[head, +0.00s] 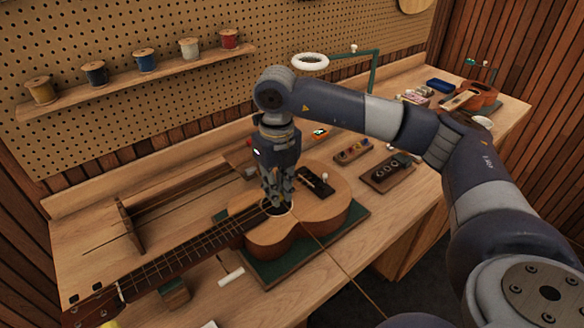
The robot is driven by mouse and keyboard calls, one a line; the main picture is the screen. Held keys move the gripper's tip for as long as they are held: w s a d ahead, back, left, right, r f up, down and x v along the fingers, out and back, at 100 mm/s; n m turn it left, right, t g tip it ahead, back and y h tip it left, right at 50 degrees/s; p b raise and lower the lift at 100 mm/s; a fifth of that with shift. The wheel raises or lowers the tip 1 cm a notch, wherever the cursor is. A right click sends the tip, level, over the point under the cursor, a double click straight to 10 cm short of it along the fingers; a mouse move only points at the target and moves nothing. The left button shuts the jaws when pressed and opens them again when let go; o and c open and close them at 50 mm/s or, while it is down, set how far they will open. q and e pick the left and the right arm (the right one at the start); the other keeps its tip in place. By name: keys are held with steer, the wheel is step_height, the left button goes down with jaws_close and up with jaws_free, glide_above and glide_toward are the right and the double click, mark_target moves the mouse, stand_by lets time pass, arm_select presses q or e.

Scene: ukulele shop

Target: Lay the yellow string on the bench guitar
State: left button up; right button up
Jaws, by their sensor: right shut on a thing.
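The bench guitar (322,207) lies face up on a green mat, its neck pointing to the lower left. My right gripper (277,204) points down over the sound hole, shut on the yellow string. The thin yellow string (345,274) runs from near the gripper across the guitar's body and past the bench's front edge, to the lower right. Its held part is hidden by the fingers. My left gripper is out of view.
The green mat (270,272) lies under the guitar. A wooden rack (130,226) with strings stands behind the neck. A small white piece (231,277) lies in front of the neck. Small trays (385,172) and another guitar (478,97) are to the right. Spools stand on a shelf (120,91).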

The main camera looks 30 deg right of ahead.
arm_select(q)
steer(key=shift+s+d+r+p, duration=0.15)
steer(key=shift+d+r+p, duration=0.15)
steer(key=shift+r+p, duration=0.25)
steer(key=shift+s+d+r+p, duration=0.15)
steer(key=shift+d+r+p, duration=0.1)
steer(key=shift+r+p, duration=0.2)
arm_select(e)
steer(key=w+d+m, duration=0.2)
steer(key=d+m, duration=0.3)
steer(key=m, duration=1.2)
steer(key=shift+w+d+r, duration=0.15)
steer(key=shift+w+d, duration=0.05)
steer(key=shift+w, duration=0.1)
arm_select(q)
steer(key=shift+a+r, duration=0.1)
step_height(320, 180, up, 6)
steer(key=p, duration=0.6)
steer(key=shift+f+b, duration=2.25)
arm_select(e)
steer(key=shift+d+f, duration=0.2)
steer(key=shift+f, duration=1.55)
steer(key=shift+d+f, duration=0.15)
steer(key=shift+f, duration=1.55)
